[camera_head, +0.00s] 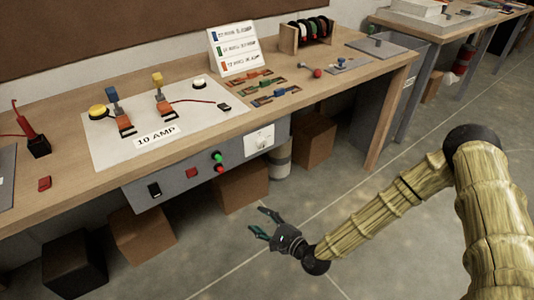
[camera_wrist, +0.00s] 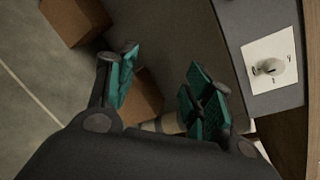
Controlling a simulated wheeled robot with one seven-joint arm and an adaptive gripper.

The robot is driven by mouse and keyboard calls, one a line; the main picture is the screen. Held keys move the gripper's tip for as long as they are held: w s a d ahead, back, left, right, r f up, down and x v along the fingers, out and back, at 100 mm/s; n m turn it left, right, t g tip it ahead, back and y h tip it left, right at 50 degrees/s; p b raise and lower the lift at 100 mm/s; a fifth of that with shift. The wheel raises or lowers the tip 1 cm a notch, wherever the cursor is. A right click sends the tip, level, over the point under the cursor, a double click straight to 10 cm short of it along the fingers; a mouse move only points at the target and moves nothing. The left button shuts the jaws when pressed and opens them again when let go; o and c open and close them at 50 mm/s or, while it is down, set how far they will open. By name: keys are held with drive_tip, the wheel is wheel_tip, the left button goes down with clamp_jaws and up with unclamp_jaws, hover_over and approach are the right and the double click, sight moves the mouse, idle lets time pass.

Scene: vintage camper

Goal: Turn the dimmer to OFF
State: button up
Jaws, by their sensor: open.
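The dimmer is a round knob on a white square plate (camera_head: 259,140), set in the right end of the grey panel under the workbench top. In the wrist view the dimmer knob (camera_wrist: 267,68) is at the upper right, with small marks around it too small to read. Its setting cannot be told. My gripper (camera_head: 258,221) is open and empty, with teal finger pads, in the air in front of and below the panel. In the wrist view my gripper (camera_wrist: 162,78) has its fingers apart, and the knob lies to their right, not touched.
The grey front panel (camera_head: 200,172) also carries green and red buttons (camera_head: 217,156), a red switch and a black rocker switch (camera_head: 154,190). Cardboard boxes (camera_head: 241,185) and a cylindrical can (camera_head: 279,158) stand under the bench. The floor before the bench is open.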

drive_tip(key=w+d+r+m+t+y+b, duration=0.1)
drive_tip(key=w+d+r+m+t, duration=0.35)
drive_tip(key=w+r, duration=0.3)
drive_tip(key=m+t+y, duration=0.1)
drive_tip(key=m+t, duration=0.1)
drive_tip(key=m, duration=0.1)
approach(264, 145)
drive_tip(key=p+x, duration=0.1)
drive_tip(key=x, duration=0.7)
drive_tip(key=shift+w+a+p, duration=0.1)
drive_tip(key=shift+p, duration=0.2)
drive_tip(key=c, duration=1)
